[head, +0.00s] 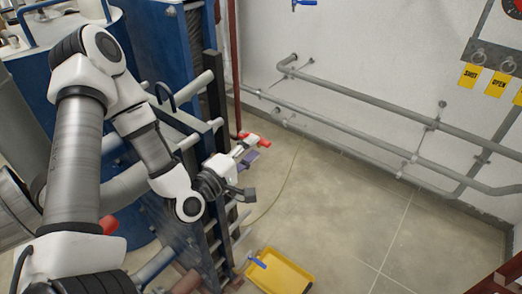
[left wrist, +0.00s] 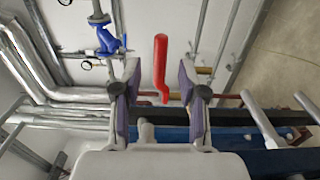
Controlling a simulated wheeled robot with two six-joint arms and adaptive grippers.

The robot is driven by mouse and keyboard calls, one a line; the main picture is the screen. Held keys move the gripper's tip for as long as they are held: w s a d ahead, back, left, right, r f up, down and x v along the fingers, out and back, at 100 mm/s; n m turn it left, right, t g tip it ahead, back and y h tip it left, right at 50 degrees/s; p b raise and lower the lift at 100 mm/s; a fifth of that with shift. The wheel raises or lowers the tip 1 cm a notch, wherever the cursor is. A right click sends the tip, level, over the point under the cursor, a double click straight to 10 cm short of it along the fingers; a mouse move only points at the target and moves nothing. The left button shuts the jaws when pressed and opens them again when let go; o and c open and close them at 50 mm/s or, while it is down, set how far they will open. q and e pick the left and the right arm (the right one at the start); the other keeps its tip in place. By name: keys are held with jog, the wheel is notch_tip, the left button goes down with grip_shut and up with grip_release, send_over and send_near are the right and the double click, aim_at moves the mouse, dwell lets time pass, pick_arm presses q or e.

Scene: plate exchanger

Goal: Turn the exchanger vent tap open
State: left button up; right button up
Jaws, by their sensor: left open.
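A tap with a red lever shows beside the exchanger frame in the head view (head: 255,140). In the left wrist view the red lever (left wrist: 160,65) points up the picture, between the fingers, with brass-coloured pipe near its lower end. My left gripper (head: 246,177) is open close to the lever; in its wrist view the two purple-padded fingers (left wrist: 160,88) stand on either side, with gaps to the lever. I see no contact. The tap's body is mostly hidden by the gripper and frame. My right gripper is not in view.
The blue plate exchanger (head: 162,45) with its protruding bars stands close to my left arm. Grey pipes (head: 370,92) run along the wall. The floor at right is clear.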

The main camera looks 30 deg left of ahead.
aim_at(258, 143)
pick_arm(q)
jog(key=w, duration=0.4)
jog(key=shift+w+d, duration=0.2)
grip_shut()
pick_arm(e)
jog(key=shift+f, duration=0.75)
pick_arm(q)
jog(key=shift+a, duration=0.1)
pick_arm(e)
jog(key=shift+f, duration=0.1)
